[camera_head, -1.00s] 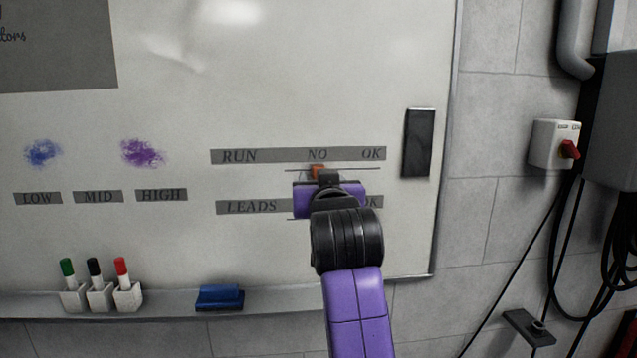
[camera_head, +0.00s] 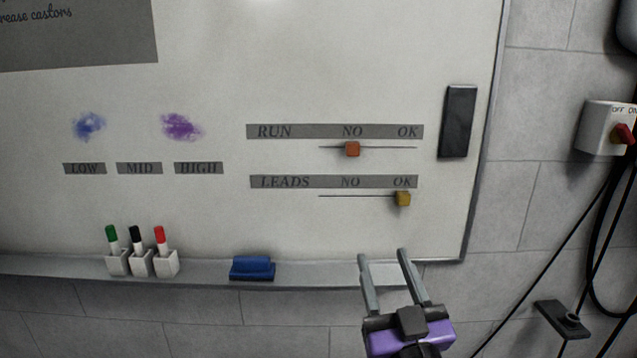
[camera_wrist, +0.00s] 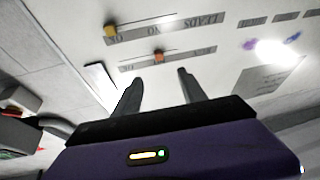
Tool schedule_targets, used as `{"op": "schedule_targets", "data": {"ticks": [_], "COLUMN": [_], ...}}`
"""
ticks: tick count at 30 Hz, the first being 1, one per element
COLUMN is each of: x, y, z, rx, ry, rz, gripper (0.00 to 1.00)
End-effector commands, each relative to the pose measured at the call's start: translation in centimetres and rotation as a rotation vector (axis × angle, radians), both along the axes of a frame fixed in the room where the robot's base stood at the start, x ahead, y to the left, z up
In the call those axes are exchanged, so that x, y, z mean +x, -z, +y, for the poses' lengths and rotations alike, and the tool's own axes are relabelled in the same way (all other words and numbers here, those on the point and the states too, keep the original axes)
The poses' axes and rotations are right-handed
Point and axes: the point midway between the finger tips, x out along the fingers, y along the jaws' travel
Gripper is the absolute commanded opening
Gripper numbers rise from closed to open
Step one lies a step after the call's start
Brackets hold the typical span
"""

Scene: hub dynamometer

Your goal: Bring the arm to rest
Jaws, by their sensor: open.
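My gripper (camera_head: 383,268) is open and empty, with its two grey fingers apart. In the head view it is at the lower right, in front of the whiteboard's (camera_head: 220,230) bottom edge and tray. The RUN row's orange slider (camera_head: 352,149) is under NO. The LEADS row's yellow slider (camera_head: 403,199) is under OK. Both sliders also show in the wrist view, the orange one (camera_wrist: 159,56) beyond the fingers and the yellow one (camera_wrist: 110,31) farther up. My gripper touches neither slider.
The tray (camera_head: 200,274) holds a blue eraser (camera_head: 252,267) and green, black and red markers (camera_head: 136,250) in white holders. A dark block (camera_head: 458,122) is on the board's right side. A red-knobbed switch box (camera_head: 608,128) and dark hanging cables (camera_head: 596,255) are on the right wall.

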Motion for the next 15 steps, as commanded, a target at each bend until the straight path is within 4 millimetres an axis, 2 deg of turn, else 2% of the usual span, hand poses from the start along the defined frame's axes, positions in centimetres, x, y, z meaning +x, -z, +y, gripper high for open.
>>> {"op": "schedule_targets", "data": {"ticks": [1, 6, 15], "x": [-1.6, -7.1, -17.5], "y": [2.0, 6.6, 12.8], "z": [-0.6, -2.3, -5.1], "rx": [-0.007, -0.013, -0.007], "ry": [-0.001, -0.007, -0.002], "rz": [0.015, 0.043, 0.133], "gripper": [0.49, 0.49, 0.49]}}
